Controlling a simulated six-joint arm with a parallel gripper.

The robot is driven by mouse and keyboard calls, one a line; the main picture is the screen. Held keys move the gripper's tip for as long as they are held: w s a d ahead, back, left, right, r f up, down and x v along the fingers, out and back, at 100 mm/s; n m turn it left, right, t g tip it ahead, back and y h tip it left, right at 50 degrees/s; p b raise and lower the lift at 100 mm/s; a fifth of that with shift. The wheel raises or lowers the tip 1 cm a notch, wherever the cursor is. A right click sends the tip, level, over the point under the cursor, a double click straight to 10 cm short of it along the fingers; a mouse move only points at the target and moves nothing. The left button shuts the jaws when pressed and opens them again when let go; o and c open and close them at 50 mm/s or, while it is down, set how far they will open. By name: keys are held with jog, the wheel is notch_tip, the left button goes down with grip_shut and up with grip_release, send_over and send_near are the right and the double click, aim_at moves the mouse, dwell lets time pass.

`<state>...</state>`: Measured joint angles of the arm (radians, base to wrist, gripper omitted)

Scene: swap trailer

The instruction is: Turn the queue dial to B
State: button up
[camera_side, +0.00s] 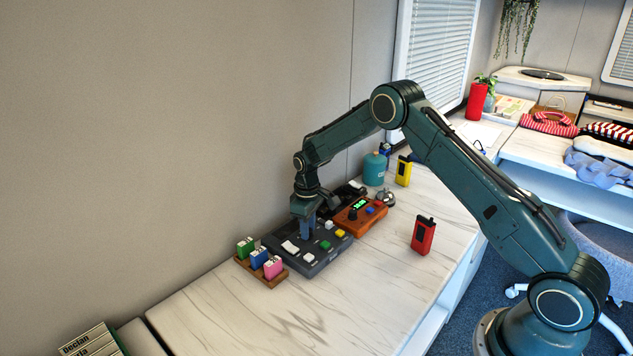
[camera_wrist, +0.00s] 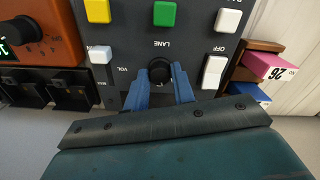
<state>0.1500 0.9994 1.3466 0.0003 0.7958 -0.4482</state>
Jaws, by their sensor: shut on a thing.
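In the wrist view a round black dial (camera_wrist: 159,71) sits on the dark control panel (camera_wrist: 190,30). The word LANE is printed beside it; I see no legible queue label or letter B. The two blue fingers of my gripper (camera_wrist: 160,80) stand on either side of this dial and are shut on it. In the side view my gripper (camera_side: 307,232) points down onto the panel (camera_side: 312,268) and hides the dial. An orange box (camera_side: 347,222) with a green display and a black knob (camera_wrist: 24,30) of its own stands beside the panel.
The panel has yellow (camera_wrist: 97,10), green (camera_wrist: 164,14) and white (camera_wrist: 100,54) buttons and a white rocker switch (camera_wrist: 214,72) close to my gripper. A wooden holder (camera_side: 268,276) with coloured tags stands near. A red radio (camera_side: 422,236) stands on the open counter.

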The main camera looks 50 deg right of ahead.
jog(key=shift+m, duration=1.6)
jog(key=o, duration=1)
notch_tip(320, 180, up, 14)
jog(key=shift+f, duration=0.1)
